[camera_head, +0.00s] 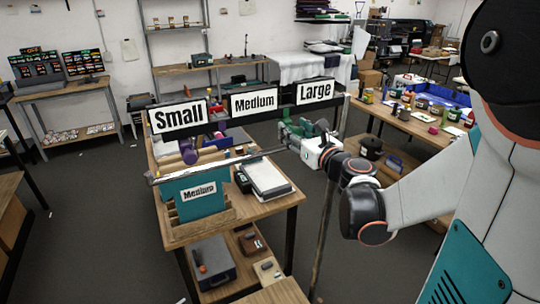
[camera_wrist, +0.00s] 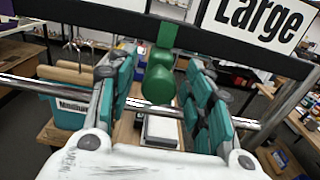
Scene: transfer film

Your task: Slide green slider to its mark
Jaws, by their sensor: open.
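The green slider (camera_wrist: 158,80) shows in the wrist view as a rounded green body with a narrower green piece above it, in front of the dark sign bar. It lies between my gripper's (camera_wrist: 161,92) two teal fingers, which are spread, with a gap visible on each side. In the head view my gripper (camera_head: 299,135) is below the Large sign (camera_head: 315,91), at the right end of the metal rail (camera_head: 225,162); the slider is hard to tell from the fingers there. The Medium sign (camera_head: 254,102) and Small sign (camera_head: 178,117) stand to the left. I cannot make out which mark belongs to the slider.
A teal box labelled Medium (camera_head: 190,203) stands on the wooden table (camera_head: 255,207) below the rail, near a white-topped tray (camera_head: 268,178). A post (camera_head: 342,118) stands near my wrist. A cluttered bench (camera_head: 412,127) is at right.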

